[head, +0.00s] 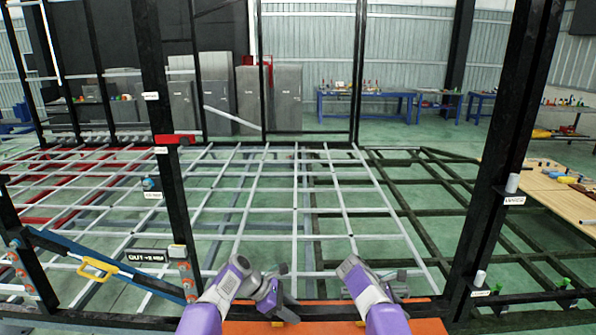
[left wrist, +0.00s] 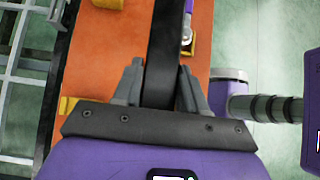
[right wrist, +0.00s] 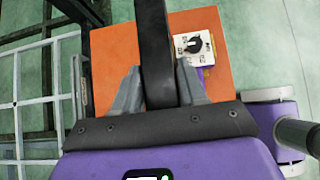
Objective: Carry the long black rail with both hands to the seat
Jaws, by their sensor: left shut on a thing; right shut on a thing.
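The long black rail (left wrist: 163,50) runs up between the fingers of my left gripper (left wrist: 160,85) in the left wrist view. The black rail also shows between the fingers of my right gripper (right wrist: 155,85) in the right wrist view. Both grippers are shut on it, over an orange surface (left wrist: 110,60). In the head view my left gripper (head: 275,302) and right gripper (head: 398,285) are side by side at the bottom, in front of the trailer chassis grid (head: 295,210). Only parts of the rail show. I cannot tell which part is the seat.
Black posts (head: 160,110) stand left and right (head: 500,150) of my arms. A blue bar with a yellow handle (head: 98,268) slants at the lower left. A wooden table (head: 555,195) with small tools is at the right. A knob panel (right wrist: 195,47) sits on the orange surface.

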